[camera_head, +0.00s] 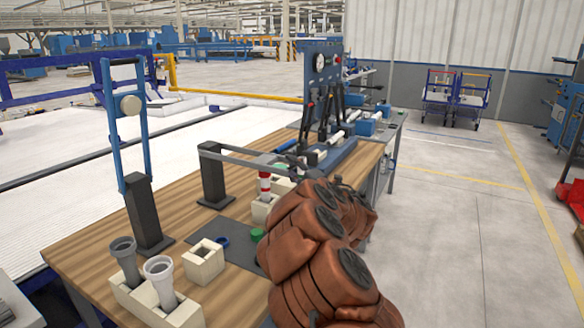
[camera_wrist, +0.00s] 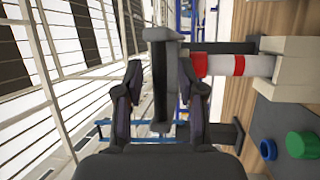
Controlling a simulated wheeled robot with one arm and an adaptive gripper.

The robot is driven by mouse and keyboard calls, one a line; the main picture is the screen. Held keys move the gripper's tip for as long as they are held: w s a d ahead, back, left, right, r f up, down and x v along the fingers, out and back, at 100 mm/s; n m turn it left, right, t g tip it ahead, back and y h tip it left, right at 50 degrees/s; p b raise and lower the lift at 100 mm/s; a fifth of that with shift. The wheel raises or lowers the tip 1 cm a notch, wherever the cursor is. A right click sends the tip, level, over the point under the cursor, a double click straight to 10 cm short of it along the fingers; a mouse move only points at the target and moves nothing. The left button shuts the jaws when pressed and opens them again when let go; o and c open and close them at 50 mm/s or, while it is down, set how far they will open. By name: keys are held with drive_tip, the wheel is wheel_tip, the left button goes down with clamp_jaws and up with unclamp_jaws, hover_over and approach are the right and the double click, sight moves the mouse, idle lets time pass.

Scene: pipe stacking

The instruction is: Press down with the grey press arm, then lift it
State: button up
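The grey press arm (camera_head: 240,157) runs level from the top of a dark post (camera_head: 212,178) to above a red-and-white pipe (camera_head: 264,186). The pipe stands upright in a beige block (camera_head: 262,209). In the wrist view, the press arm (camera_wrist: 160,85) lies between the two fingers of my gripper (camera_wrist: 160,75), with a gap visible on each side. My gripper is open around it. The pipe (camera_wrist: 222,65) shows sideways there, its end close to the right finger and the press arm. Whether they touch is unclear.
A beige holder (camera_head: 178,314) with two grey pipes (camera_head: 160,280) is at the table's front. An empty beige block (camera_head: 204,262), a blue ring (camera_head: 222,242) and a green part (camera_head: 257,234) are nearby. A tall blue frame (camera_head: 127,110) stands left. A gauge panel (camera_head: 320,75) is behind.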

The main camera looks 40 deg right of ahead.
drive_tip(key=shift+c, duration=0.3)
clamp_jaws()
idle(0.4)
